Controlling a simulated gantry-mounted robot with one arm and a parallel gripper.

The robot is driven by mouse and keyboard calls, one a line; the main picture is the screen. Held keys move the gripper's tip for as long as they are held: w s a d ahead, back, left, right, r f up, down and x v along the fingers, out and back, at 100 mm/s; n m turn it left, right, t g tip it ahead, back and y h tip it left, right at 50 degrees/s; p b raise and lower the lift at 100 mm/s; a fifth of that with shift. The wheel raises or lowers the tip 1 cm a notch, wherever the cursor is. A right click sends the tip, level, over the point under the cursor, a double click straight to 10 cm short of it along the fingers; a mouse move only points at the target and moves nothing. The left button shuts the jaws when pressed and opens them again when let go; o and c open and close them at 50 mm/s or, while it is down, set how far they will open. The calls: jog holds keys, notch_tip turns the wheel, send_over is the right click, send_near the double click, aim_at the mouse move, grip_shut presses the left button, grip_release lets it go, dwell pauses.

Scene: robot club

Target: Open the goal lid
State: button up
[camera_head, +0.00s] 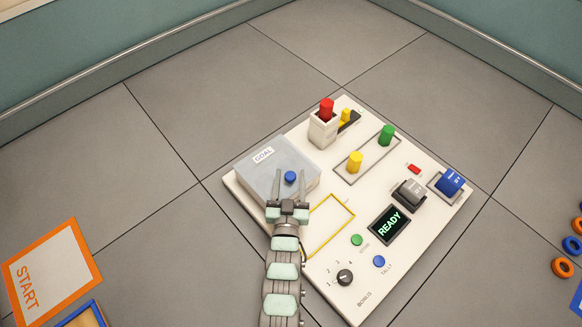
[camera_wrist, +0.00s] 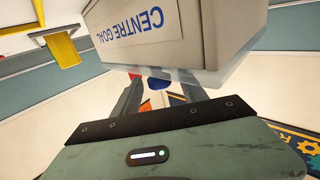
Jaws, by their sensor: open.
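The goal lid (camera_head: 262,170) is a grey, glassy-looking cover labelled GOAL at the far left of the white panel. It looks shut. A round blue knob (camera_head: 290,177) stands on it near its right part. My gripper (camera_head: 289,174) reaches in from below with its two fingers open, one on each side of the blue knob. I cannot tell whether they touch it. In the wrist view my gripper (camera_wrist: 160,88) shows its fingers apart, with blue patches between and beside them that I cannot identify for sure.
The white panel (camera_head: 318,268) also bears a red-topped post (camera_head: 326,112), yellow (camera_head: 355,161) and green (camera_head: 387,134) pegs, a READY display (camera_head: 389,225) and a dial (camera_head: 345,278). A box marked CENTRE GOAL (camera_wrist: 150,35) fills the upper wrist view. A START mat (camera_head: 42,273) lies left.

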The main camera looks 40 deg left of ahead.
aim_at(291, 172)
jog(key=shift+x, duration=2.1)
grip_shut()
